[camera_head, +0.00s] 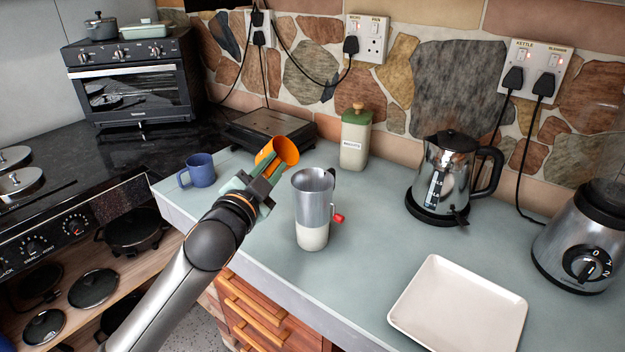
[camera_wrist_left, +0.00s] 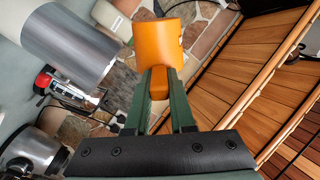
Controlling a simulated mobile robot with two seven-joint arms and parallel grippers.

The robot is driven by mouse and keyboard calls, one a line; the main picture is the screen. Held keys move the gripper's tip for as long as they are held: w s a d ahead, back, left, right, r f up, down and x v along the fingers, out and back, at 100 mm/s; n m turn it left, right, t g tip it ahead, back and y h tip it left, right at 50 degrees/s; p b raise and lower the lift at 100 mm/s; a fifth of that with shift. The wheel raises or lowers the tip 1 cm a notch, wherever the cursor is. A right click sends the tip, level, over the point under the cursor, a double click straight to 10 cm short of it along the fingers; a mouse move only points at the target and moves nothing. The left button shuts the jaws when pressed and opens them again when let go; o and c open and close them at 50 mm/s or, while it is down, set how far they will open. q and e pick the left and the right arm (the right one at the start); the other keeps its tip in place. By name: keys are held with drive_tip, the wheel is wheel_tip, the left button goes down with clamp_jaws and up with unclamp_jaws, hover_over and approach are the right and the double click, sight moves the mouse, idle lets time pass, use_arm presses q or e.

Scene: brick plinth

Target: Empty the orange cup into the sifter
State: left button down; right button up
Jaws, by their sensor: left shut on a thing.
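My left gripper (camera_head: 262,182) is shut on the orange cup (camera_head: 277,153) and holds it in the air above the counter. The cup is tilted, with its mouth toward the right; I cannot make out contents. The sifter (camera_head: 312,208), a metal cylinder with a pale lower part and a red knob, stands upright just right of the gripper. Its open top is a little lower and to the right of the cup. In the left wrist view the cup (camera_wrist_left: 160,42) sits beyond the green fingers, and the sifter (camera_wrist_left: 68,45) is to its left, apart. My right gripper is not seen.
A blue mug (camera_head: 201,170) stands left of the gripper. A green-lidded canister (camera_head: 355,145) and a dark flat appliance (camera_head: 262,126) are behind. A kettle (camera_head: 447,175), blender (camera_head: 580,245) and white square tray (camera_head: 459,305) stand to the right. Counter is free between sifter and tray.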

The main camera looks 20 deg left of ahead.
use_arm(q)
drive_tip(key=shift+d+r+m, duration=0.25)
drive_tip(key=shift+m, duration=0.65)
drive_tip(key=shift+d+f+m+b, duration=0.2)
drive_tip(key=shift+f+m+b, duration=0.4)
drive_tip(key=shift+m+b, duration=0.2)
drive_tip(key=shift+d+m, duration=0.15)
drive_tip(key=shift+m, duration=0.35)
drive_tip(key=shift+d+r+m, duration=0.1)
drive_tip(key=shift+r+m, duration=0.05)
drive_tip(key=shift+m, duration=0.25)
